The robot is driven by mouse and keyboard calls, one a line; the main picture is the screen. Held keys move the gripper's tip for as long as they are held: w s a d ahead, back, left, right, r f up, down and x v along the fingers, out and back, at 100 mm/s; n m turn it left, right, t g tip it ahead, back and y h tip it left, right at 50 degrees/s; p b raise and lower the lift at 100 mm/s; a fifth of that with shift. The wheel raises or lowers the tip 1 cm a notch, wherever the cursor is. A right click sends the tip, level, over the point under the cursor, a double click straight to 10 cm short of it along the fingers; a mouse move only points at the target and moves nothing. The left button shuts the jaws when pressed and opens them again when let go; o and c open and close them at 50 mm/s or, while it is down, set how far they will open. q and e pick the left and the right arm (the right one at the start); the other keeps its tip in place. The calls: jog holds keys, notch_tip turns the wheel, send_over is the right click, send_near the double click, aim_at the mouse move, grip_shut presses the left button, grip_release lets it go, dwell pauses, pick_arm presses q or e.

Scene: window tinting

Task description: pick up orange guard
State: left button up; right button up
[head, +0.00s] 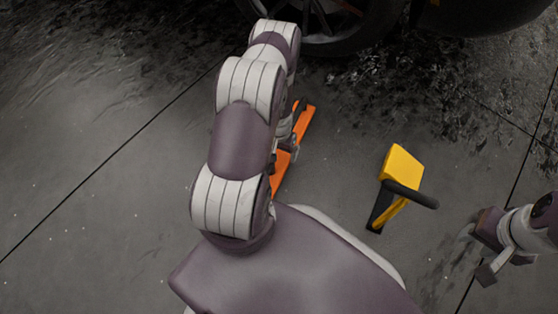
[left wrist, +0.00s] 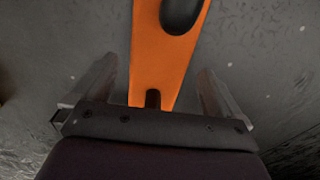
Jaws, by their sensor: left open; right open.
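The orange guard (head: 304,122) is a long flat strip on the grey floor in the head view, partly hidden behind my left arm. My left gripper (head: 290,146) is at its middle and mostly hidden there. In the left wrist view the guard (left wrist: 160,62) runs up between the two open fingers of my left gripper (left wrist: 157,76), with a gap on each side. A dark oval part (left wrist: 182,14) shows on the guard at the top edge. My right gripper (head: 480,254) is open and empty at the right, away from the guard.
A car wheel (head: 330,22) and dark bodywork are at the top. The floor at the left is clear.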

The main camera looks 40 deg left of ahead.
aim_at(279, 157)
pick_arm(q)
notch_tip(279, 157, down, 4)
jog(key=b, duration=0.2)
jog(key=shift+f+b, duration=0.1)
jog(key=shift+b, duration=0.2)
jog(key=shift+r, duration=0.2)
jog(key=c, duration=1.4)
pick_arm(e)
notch_tip(279, 157, down, 4)
jog(key=shift+r, duration=0.25)
